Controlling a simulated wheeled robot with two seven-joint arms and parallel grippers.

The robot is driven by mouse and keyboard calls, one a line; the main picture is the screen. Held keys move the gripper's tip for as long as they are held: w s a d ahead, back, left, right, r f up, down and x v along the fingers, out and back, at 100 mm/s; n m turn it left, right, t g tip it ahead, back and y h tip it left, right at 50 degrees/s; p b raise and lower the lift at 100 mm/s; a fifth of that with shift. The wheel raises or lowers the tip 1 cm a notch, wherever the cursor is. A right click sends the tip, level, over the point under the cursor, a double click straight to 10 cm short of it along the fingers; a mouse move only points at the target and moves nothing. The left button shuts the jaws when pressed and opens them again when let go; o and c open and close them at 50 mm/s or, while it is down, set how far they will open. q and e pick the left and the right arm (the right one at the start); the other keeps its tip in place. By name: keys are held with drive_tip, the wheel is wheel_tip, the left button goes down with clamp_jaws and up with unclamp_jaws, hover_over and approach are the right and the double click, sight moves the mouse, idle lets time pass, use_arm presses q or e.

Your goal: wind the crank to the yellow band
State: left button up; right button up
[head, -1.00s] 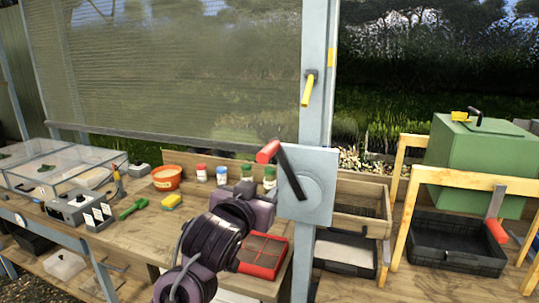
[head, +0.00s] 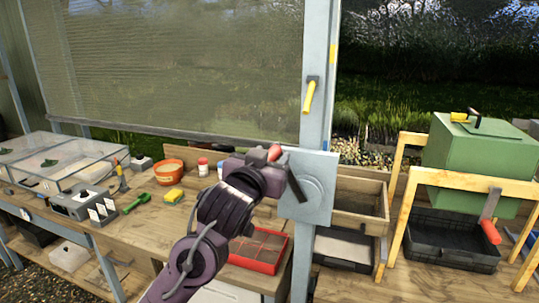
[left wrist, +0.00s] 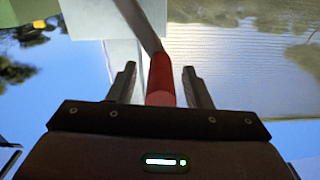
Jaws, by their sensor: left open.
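The crank is on a pale grey plate (head: 318,205) fixed to the upright post. Its dark arm (head: 296,186) slants up and left to a red handle (head: 274,153). My left gripper (head: 266,160) is at the handle and partly covers it. In the left wrist view the red handle (left wrist: 161,78) lies between the open fingers of my gripper (left wrist: 160,88), with gaps on both sides. A yellow band (head: 331,54) is on the post, above a yellow lever (head: 308,96). The mesh screen (head: 180,65) hangs left of the post, its bottom bar (head: 170,132) above the bench. My right gripper is out of view.
The wooden bench (head: 150,222) holds an orange pot (head: 168,178), a yellow sponge (head: 169,198), a green scoop (head: 136,203) and a red tray (head: 258,252). Right of the post stand a green box (head: 465,165) on a wooden frame and black trays (head: 452,240).

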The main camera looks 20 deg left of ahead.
use_arm(q)
drive_tip(key=c, duration=0.9)
clamp_jaws()
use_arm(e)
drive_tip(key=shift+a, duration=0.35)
use_arm(q)
drive_tip(key=shift+a+f+n, duration=0.1)
drive_tip(key=shift+f+n, duration=0.15)
drive_tip(key=shift+n, duration=0.15)
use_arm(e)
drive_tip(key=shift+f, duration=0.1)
use_arm(q)
drive_tip(key=shift+a+f, duration=0.1)
